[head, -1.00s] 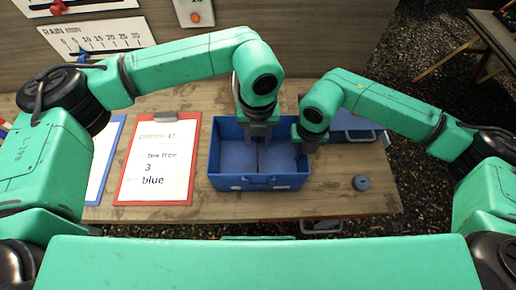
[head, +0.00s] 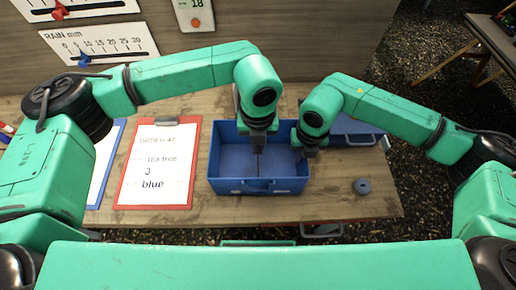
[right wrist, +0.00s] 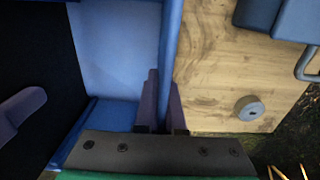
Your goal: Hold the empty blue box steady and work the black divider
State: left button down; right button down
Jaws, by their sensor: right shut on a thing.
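The blue box (head: 228,186) stands open on the wooden table. The black divider shows as a thin dark line across its middle (head: 260,168) and as a dark panel in the right wrist view (right wrist: 40,50). My right gripper (head: 308,146) is shut on the box's right wall (right wrist: 171,40), one finger on each side of it. My left gripper (head: 258,146) points down over the middle of the box, at the divider. A finger (right wrist: 20,112) shows against the dark panel in the right wrist view. Whether the left fingers close on the divider is hidden.
A red clipboard (head: 130,190) with a written sheet lies left of the box, with a blue clipboard (head: 98,203) beyond it. Another blue container (head: 352,128) stands behind on the right. A grey round piece (head: 362,186) lies near the front right, with bare table around it.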

pick_arm(q)
notch_tip(320, 180, up, 17)
jog(key=shift+f, duration=0.2)
pick_arm(e)
jog(key=c, duration=0.9)
grip_release()
jog(key=shift+c, duration=0.2)
notch_tip(320, 180, up, 12)
jog(key=shift+r, duration=0.1)
